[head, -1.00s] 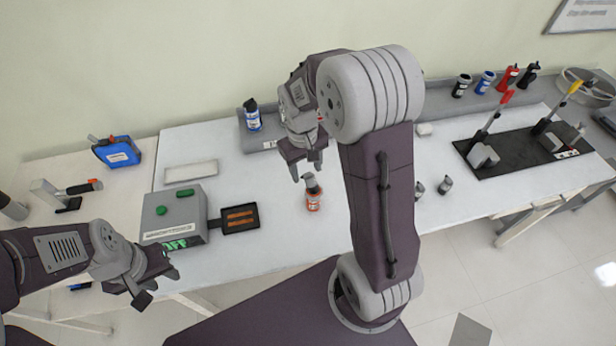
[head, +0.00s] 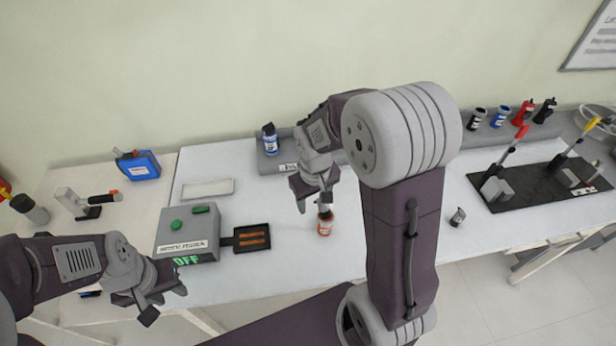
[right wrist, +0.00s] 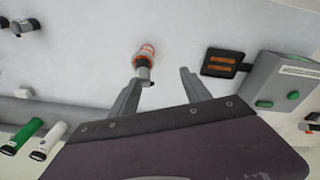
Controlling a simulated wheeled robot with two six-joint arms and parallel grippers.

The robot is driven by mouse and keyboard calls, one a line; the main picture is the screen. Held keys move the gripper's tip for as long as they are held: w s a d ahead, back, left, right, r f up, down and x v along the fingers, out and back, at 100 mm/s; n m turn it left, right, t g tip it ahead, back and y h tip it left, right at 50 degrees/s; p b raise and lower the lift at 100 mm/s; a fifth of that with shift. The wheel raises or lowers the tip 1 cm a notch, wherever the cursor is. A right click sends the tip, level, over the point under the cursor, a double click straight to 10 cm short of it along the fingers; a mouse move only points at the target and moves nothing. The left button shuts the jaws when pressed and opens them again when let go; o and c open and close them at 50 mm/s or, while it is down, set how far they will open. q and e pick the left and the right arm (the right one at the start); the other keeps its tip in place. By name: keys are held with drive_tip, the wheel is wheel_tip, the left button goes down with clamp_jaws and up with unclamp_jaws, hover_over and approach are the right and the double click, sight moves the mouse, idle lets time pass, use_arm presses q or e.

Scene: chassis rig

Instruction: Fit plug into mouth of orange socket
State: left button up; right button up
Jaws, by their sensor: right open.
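The orange socket (head: 324,228) stands on the white table below my right gripper. The grey plug (right wrist: 143,70) appears at its mouth in the right wrist view, where the orange ring of the socket (right wrist: 147,50) also shows. I cannot tell how deep the plug sits. My right gripper (head: 314,203) is open just above the socket; in the right wrist view its fingers (right wrist: 159,76) stand apart, with the plug near the left finger and not gripped. My left gripper (head: 165,303) is open and empty at the table's front left.
A grey box (head: 188,233) with green buttons and an OFF display stands left of the socket, with a black tray (head: 251,238) beside it. A blue socket (head: 269,138) stands on the rear ledge. A black board (head: 535,185) with clamps lies at right.

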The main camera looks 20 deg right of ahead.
sight(324, 209)
drive_tip(key=shift+m+g, duration=0.3)
drive_tip(key=shift+g, duration=0.4)
drive_tip(key=w+d+p, duration=0.1)
drive_tip(key=w+d, duration=0.1)
drive_tip(key=w+d+f+p, duration=0.1)
drive_tip(key=w+d+p, duration=0.1)
drive_tip(key=shift+w+d, duration=0.1)
drive_tip(key=shift+d, duration=0.15)
drive_tip(key=shift+s+f, duration=0.2)
drive_tip(key=shift+s, duration=0.1)
wheel_tip(324, 209, down, 3)
drive_tip(key=shift+s+f+p, duration=0.1)
drive_tip(key=shift+p, duration=0.4)
drive_tip(key=shift+w+f, duration=0.2)
drive_tip(key=shift+d+f, duration=0.1)
drive_tip(key=shift+f, duration=0.2)
wheel_tip(324, 209, down, 4)
drive_tip(key=shift+s+d+r+p, duration=0.1)
drive_tip(key=shift+s+p, duration=0.05)
drive_tip(key=shift+p, duration=0.65)
use_arm(q)
wheel_tip(324, 209, up, 7)
drive_tip(key=shift+w+r, duration=0.15)
drive_tip(key=shift+w, duration=0.1)
use_arm(e)
drive_tip(key=shift+f, duration=0.35)
